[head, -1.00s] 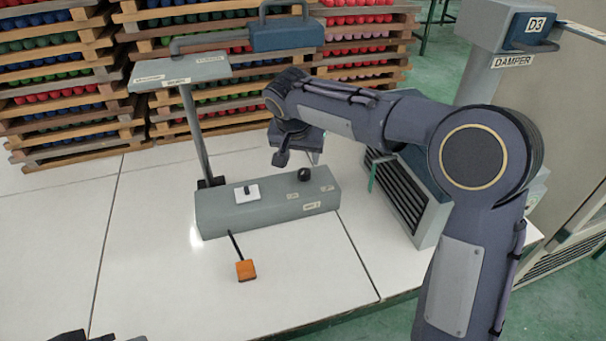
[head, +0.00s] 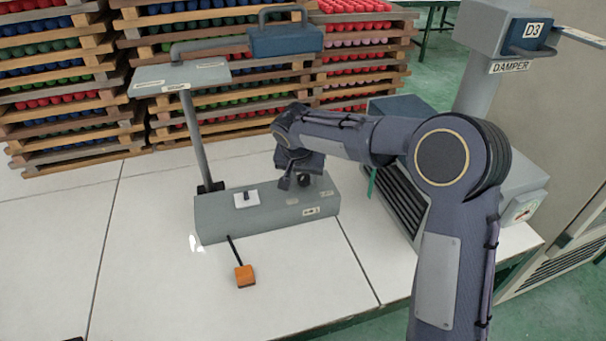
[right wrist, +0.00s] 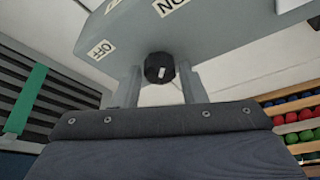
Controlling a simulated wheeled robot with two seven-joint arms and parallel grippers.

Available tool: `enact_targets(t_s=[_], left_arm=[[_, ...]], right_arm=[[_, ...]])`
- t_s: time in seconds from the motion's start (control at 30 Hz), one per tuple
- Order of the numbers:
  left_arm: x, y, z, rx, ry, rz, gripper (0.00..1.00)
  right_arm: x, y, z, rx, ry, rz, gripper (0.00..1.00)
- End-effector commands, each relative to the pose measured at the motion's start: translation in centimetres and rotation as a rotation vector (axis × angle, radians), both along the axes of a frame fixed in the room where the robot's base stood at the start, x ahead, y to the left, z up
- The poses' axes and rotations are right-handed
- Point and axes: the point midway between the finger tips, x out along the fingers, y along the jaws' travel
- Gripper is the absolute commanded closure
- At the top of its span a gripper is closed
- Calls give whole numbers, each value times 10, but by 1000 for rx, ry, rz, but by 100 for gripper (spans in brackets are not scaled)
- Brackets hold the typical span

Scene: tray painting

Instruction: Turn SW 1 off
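A grey switch box (head: 265,212) stands on the white tabletop. It carries a white plate with a small dark toggle (head: 245,198) on its left and a black round knob (head: 304,180) on its right, partly hidden by my arm. In the right wrist view the black knob (right wrist: 159,68) has a small white mark, with "OFF" and "ON" labels on the grey face near it. My right gripper (right wrist: 159,82) is open, with one finger on each side of the knob and gaps visible. In the head view my right gripper (head: 300,180) is over the box's right end. I cannot read which switch is SW 1.
An orange block (head: 245,275) on a black rod lies in front of the box. A grey post with a flat head (head: 182,76) rises behind it. A louvred unit (head: 400,195) stands at the right, and stacked crates (head: 60,90) at the back.

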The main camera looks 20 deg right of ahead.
Motion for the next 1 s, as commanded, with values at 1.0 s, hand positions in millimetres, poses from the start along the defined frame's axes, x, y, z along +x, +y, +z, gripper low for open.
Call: enact_targets(t_s=[1.0], left_arm=[[0, 0, 6, 0, 0, 0, 64]], right_arm=[[-1, -4, 2, 2, -1, 389, 93]])
